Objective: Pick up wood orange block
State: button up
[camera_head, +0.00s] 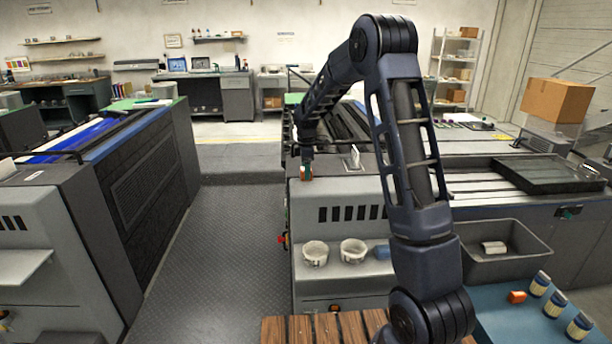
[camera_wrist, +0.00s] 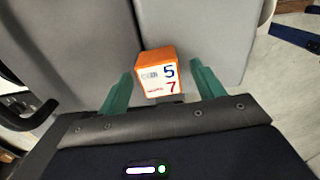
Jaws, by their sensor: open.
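The wood orange block (camera_wrist: 159,60) shows in the wrist view with orange sides and a pale face marked with a blue 5 and a red 7. My gripper (camera_wrist: 161,78) is open, its two green fingers on either side of the block, with a gap visible at each side. Its lower edge is close to the gripper body. In the head view my gripper (camera_head: 306,160) is at the left end of the grey machine top, and a small orange and white patch (camera_head: 306,174) that looks like the block is just below it.
The grey machine (camera_head: 340,185) has two white tubs (camera_head: 315,253) on its lower ledge. At right are a dark tray (camera_head: 550,174), a grey bin (camera_head: 505,262) and a blue surface with several jars and a small orange item (camera_head: 517,297). A floor aisle (camera_head: 230,240) is clear at left.

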jog(key=shift+f, duration=0.45)
jog(key=c, duration=1.1)
jog(key=shift+o, duration=0.2)
jog(key=shift+r, duration=0.1)
